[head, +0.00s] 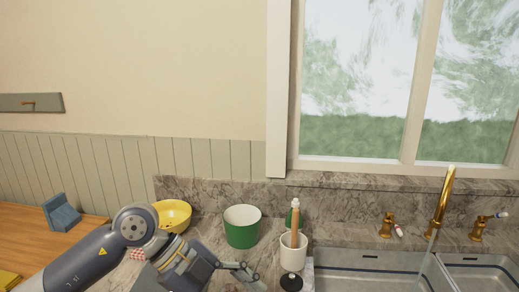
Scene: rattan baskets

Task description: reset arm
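My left arm comes in from the lower left, and my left gripper (250,276) is low over the grey marble counter (212,229). It is in front of a green pot (242,232) with a white inside and left of a white cup (293,256). No object shows in the visible finger. The rest of the gripper is cut off by the bottom edge, so its opening cannot be judged. My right gripper is not in view.
A yellow bowl (172,214) stands behind my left arm. The white cup holds a wooden-handled tool, with a green bottle (289,219) behind it. A double sink (370,262) with a brass faucet (441,205) is at right. A wooden surface (25,230) lies at left.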

